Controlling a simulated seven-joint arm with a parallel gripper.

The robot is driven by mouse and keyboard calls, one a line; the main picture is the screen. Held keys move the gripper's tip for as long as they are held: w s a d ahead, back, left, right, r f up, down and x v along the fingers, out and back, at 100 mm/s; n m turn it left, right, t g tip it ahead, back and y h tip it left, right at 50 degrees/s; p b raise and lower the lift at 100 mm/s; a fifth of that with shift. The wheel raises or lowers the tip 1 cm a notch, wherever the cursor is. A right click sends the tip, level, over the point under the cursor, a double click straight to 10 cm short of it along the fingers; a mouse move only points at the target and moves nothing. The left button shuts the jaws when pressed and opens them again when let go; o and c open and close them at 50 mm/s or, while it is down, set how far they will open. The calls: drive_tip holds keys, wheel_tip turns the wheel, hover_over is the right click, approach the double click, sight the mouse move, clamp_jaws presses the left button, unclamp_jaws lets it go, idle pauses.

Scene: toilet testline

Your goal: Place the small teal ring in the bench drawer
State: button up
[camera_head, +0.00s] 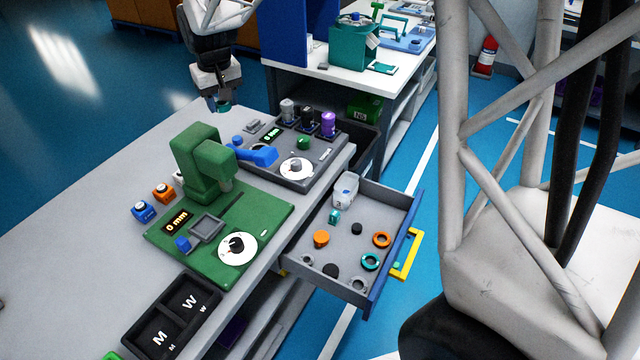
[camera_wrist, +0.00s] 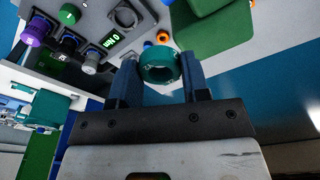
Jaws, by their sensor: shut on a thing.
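My gripper (camera_head: 219,103) is above the far left part of the bench, near the back edge. It is shut on the small teal ring (camera_wrist: 160,67), which sits between the two fingers in the wrist view. In the head view the ring shows only as a small teal patch at the fingertips. The bench drawer (camera_head: 340,283) is pulled open at the right side of the bench, below and to the right of my gripper.
A green press-like device (camera_head: 205,165) with a dial stands on the bench between my gripper and the drawer. A grey device (camera_head: 310,150) with knobs and a blue lever stands behind it. A black M/W tray (camera_head: 174,318) is at the front.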

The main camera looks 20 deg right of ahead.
drive_tip(key=d+f+m, duration=0.1)
drive_tip(key=d+f, duration=0.3)
drive_tip(key=d, duration=0.6)
drive_tip(key=s+d+f+m, duration=0.1)
drive_tip(key=d+f, duration=0.3)
drive_tip(key=d, duration=0.6)
drive_tip(key=d+f+m, duration=0.2)
drive_tip(key=d+f, duration=0.2)
drive_tip(key=d, duration=0.5)
drive_tip(key=s+a+f+m, duration=0.1)
drive_tip(key=s+a+f, duration=0.2)
drive_tip(key=s+f, duration=1.5)
wheel_tip(320, 180, down, 2)
drive_tip(key=shift+s+f+m+h, duration=0.25)
drive_tip(key=shift+s+m+h, duration=0.05)
drive_tip(key=shift+s, duration=0.1)
drive_tip(key=shift+a, duration=0.1)
hover_over(344, 251)
drive_tip(key=shift+s+f, duration=0.2)
drive_tip(key=shift+f, duration=2.9)
drive_tip(key=shift+f, duration=1.85)
